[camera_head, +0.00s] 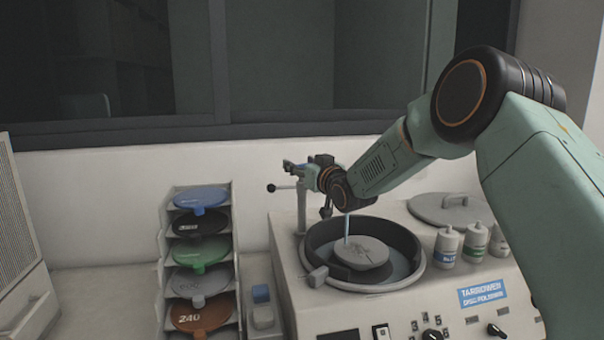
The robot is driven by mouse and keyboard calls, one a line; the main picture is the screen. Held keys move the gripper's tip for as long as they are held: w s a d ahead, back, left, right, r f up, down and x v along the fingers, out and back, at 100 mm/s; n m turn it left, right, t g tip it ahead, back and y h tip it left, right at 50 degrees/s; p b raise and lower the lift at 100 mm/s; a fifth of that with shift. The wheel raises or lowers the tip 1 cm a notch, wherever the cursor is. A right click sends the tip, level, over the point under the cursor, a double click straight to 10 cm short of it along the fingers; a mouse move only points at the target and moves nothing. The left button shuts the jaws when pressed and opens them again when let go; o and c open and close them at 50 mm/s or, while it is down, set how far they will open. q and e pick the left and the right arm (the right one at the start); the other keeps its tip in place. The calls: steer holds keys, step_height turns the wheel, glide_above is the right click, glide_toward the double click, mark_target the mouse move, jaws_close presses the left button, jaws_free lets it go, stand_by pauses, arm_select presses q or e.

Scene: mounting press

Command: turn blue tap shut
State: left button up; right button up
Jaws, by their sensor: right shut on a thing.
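My right gripper (294,168) reaches in from the right over the back left of the polishing machine. It is shut at the top of the tap post (301,207), on what looks like the blue tap; the fingers and wrist hide most of it. A thin pale-blue stream of water (347,229) falls from behind my wrist onto the grey disc (360,252) in the round bowl (421,262). A dark ball-ended lever (271,188) sticks out to the left of the post. My left gripper is not in view.
A rack (163,250) of coloured discs stands left of the machine (287,268). Several white bottles (446,246) and a round grey lid (440,209) sit right of the bowl. A wall and window are behind.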

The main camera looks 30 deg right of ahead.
steer(key=shift+a+f+m+h+b, duration=0.15)
steer(key=shift+f+m+h+b, duration=0.25)
steer(key=shift+m+h, duration=0.5)
steer(key=shift+g+h, duration=0.3)
steer(key=shift+h, duration=0.5)
steer(key=shift+m+h, duration=0.6)
steer(key=o, duration=1.2)
steer(key=shift+w+r, duration=0.1)
steer(key=shift+r, duration=0.1)
steer(key=shift+r, duration=0.15)
